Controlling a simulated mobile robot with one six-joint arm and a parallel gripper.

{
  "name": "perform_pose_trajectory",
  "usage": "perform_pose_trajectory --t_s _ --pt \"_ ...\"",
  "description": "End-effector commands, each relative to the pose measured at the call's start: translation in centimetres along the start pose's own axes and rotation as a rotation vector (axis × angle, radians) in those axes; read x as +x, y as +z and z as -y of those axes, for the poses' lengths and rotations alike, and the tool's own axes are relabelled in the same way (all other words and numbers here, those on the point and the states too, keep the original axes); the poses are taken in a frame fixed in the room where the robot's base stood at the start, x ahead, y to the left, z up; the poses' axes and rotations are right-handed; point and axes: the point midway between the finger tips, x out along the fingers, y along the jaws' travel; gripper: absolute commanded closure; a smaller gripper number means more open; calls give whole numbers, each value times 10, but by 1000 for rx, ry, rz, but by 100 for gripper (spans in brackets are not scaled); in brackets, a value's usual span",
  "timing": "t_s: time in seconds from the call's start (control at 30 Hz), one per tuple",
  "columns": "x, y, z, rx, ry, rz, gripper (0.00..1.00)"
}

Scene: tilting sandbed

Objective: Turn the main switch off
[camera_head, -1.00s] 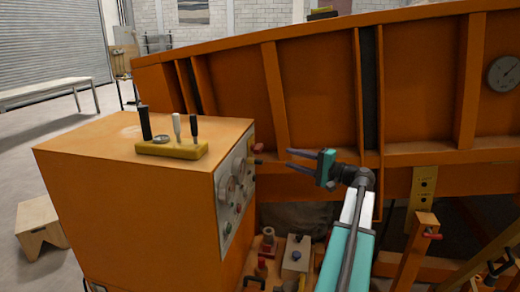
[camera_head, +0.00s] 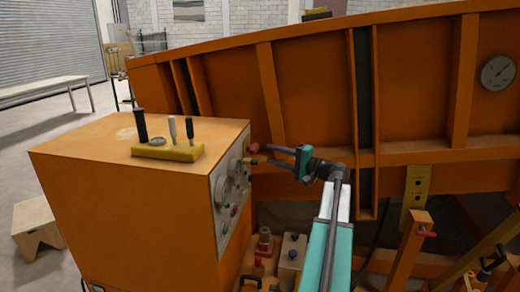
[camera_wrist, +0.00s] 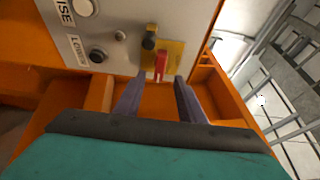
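The main switch appears to be the red handle (camera_wrist: 160,66) on a yellow plate (camera_wrist: 175,58) at the edge of the grey control panel (camera_wrist: 120,25) in the wrist view. A dark knob with a brassy part (camera_wrist: 149,40) sits beside it. In the wrist view my gripper's fingers (camera_wrist: 158,82) lie either side of the red handle's lower end; contact cannot be told.
The orange sandbed wall (camera_head: 310,100) rises behind my gripper. Small valves and fittings (camera_head: 290,250) crowd the floor area below my arm. Other knobs (camera_wrist: 97,56) sit left on the panel.

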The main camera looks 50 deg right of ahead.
Motion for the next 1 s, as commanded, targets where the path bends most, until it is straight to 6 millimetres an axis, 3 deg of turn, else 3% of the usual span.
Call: perform_pose_trajectory --t_s 0.3,0.5,0.93,1.0 --pt "46 0 2 0 0 1 64" --pt "65 -1 1 0 0 0 64" --pt "71 -1 0 0 0 -3 64" --pt "71 -1 0 0 0 -3 74"
